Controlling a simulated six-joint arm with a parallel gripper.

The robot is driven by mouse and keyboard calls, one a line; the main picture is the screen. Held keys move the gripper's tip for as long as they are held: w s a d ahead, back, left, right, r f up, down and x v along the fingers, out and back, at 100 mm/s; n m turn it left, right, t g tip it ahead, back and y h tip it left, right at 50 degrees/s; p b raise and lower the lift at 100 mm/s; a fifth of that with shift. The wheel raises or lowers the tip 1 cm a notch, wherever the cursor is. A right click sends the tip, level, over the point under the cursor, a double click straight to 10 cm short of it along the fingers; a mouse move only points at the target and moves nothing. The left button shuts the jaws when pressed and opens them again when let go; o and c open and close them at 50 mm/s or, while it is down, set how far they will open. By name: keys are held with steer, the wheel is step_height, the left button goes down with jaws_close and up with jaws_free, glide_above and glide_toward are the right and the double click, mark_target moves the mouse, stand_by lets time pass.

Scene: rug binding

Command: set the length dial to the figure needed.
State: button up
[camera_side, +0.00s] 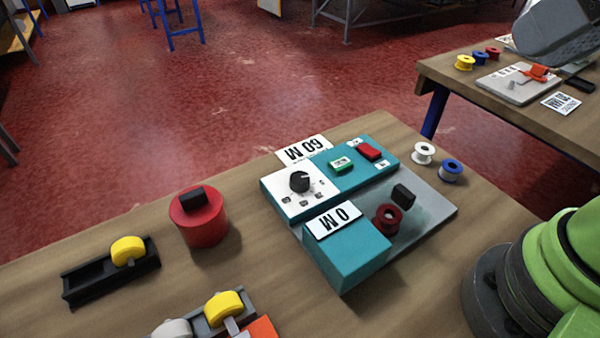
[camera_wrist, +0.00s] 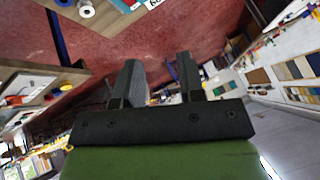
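The length dial (camera_side: 300,181) is a black knob with a light pointer mark, on a white plate (camera_side: 283,204) at the left of a teal machine (camera_side: 338,188). Small labels surround it, too small to read. A white card (camera_side: 305,150) behind the machine reads 60 M, upside down in the side view. Another card (camera_side: 333,220), on the teal block in front, reads 0 M, also upside down. My gripper (camera_wrist: 158,75) shows in the wrist view, fingers apart with nothing between them. It is away from the dial, which the wrist view does not show.
A green button (camera_side: 341,164) and a red switch (camera_side: 369,151) sit right of the dial. A dark red spool (camera_side: 388,218) is on the grey plate (camera_side: 430,212). A red cylinder (camera_side: 198,218) stands left. White (camera_side: 423,153) and blue (camera_side: 451,170) spools stand right.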

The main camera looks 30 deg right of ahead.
steer(key=o, duration=0.4)
steer(key=w+n, duration=0.2)
steer(key=w+a+n+g, duration=0.1)
steer(key=w+n, duration=0.1)
steer(key=n, duration=0.1)
steer(key=w+n+g, duration=0.1)
steer(key=w+n, duration=0.1)
steer(key=shift+w+a+r, duration=0.25)
steer(key=shift+a+r, duration=0.05)
steer(key=shift+r, duration=0.05)
steer(key=shift+o, duration=0.2)
steer(key=n+g+h, duration=0.3)
steer(key=n+g, duration=0.3)
steer(key=n, duration=1.9)
glide_above(300, 176)
step_height(300, 176, down, 19)
step_height(300, 176, down, 10)
steer(key=shift+a+r, duration=0.1)
steer(key=shift+c, duration=0.5)
steer(key=c, duration=0.8)
